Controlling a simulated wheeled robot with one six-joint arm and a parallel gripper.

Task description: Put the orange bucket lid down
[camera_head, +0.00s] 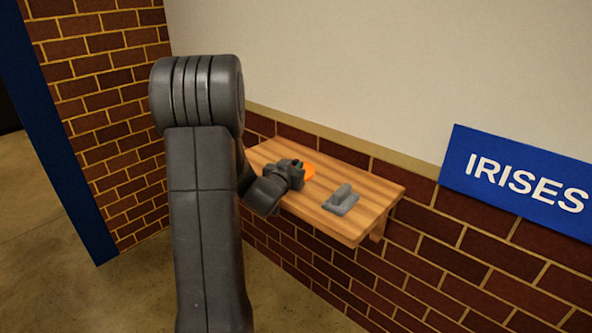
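The wooden shelf (375,196) is fixed to the brick wall. A grey block-like object (341,200) stands on it, right of the lid. Bare wood shows behind the lid and at the right end. A blue IRISES sign (520,182) hangs at right.

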